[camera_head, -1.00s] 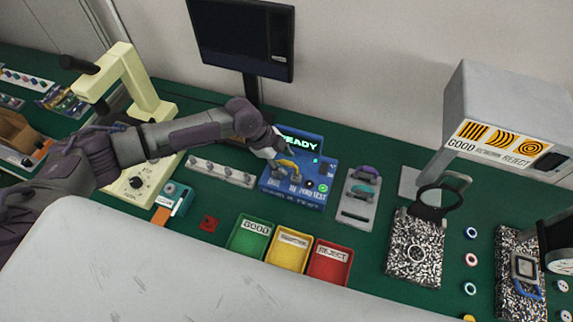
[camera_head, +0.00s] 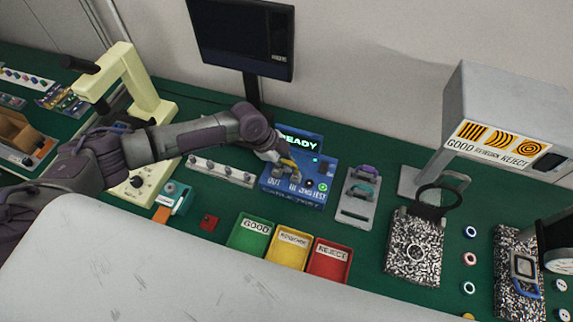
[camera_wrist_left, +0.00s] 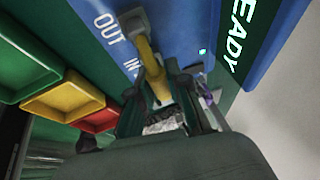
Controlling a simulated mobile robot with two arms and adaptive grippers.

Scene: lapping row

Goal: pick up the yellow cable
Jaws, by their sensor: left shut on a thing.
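The yellow cable (camera_head: 290,167) is a short thick curved piece at the front of the blue tester (camera_head: 322,180), whose screen reads READY. My left gripper (camera_head: 280,165) reaches in from the left and is shut on the yellow cable. In the left wrist view the yellow cable (camera_wrist_left: 149,60) runs between the fingers of the left gripper (camera_wrist_left: 160,100), with its far end at a grey part on the blue panel near the words OUT and IN. I cannot tell whether its ends are still plugged in. My right gripper is not in view.
A grey rack (camera_head: 357,212) with a purple and a teal cable stands right of the tester. Green (camera_head: 245,243), yellow (camera_head: 285,256) and red (camera_head: 328,272) trays lie in front. A grey strip with several knobs (camera_head: 222,178) lies left; a monitor (camera_head: 240,42) stands behind.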

